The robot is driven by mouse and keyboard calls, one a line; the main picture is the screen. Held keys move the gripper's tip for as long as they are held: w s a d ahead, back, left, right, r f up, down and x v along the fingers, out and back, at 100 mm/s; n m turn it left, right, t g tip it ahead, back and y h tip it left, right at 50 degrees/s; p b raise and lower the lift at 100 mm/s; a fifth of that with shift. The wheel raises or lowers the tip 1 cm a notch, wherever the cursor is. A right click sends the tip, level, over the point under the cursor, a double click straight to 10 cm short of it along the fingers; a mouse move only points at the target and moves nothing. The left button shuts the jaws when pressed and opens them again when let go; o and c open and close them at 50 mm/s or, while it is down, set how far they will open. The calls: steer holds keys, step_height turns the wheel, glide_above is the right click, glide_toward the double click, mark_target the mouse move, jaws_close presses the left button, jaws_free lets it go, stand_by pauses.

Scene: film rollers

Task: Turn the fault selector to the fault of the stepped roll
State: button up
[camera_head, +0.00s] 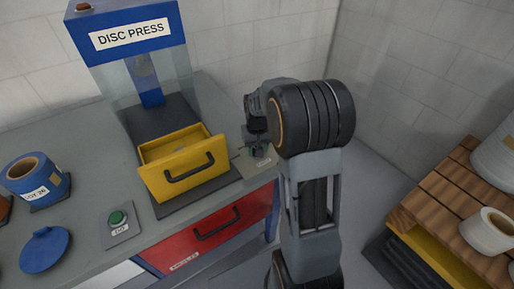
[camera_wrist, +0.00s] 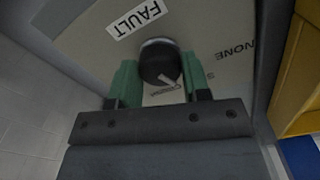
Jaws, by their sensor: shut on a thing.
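The fault selector is a round black knob (camera_wrist: 158,64) on a light plate (camera_wrist: 215,60) with a white FAULT label (camera_wrist: 135,18). My gripper (camera_wrist: 160,78) has its green fingers on either side of the knob and is shut on it. The knob's white mark points toward a small word by the fingers that I cannot fully read. In the head view my gripper (camera_head: 256,148) is at the counter's right end, and my arm partly hides the selector. I cannot tell which roll is stepped.
The disc press (camera_head: 130,35) stands at the back with an open yellow drawer (camera_head: 185,168) left of my gripper. A green button (camera_head: 117,217), a blue roll (camera_head: 48,193) and a blue lid (camera_head: 45,252) are further left. White rolls (camera_head: 488,232) stand on a wooden pallet (camera_head: 430,205) at right.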

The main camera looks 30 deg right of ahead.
steer(key=o, duration=0.9)
steer(key=shift+r, duration=0.1)
step_height(320, 180, up, 14)
steer(key=shift+f+p, duration=0.15)
steer(key=shift+p, duration=0.6)
steer(key=s+a+r+t+p, duration=0.1)
steer(key=s+a+p, duration=0.1)
steer(key=s, duration=0.3)
steer(key=s+a+r+n+t+p, duration=0.1)
steer(key=s+a+p, duration=0.1)
steer(key=s+a, duration=0.2)
steer(key=s+a+r+n+t+p, duration=0.1)
steer(key=s+a+p, duration=0.2)
steer(key=s, duration=0.4)
steer(key=shift+s+a+r+t, duration=0.1)
steer(key=shift+a+r+t, duration=0.2)
steer(key=shift+r, duration=0.1)
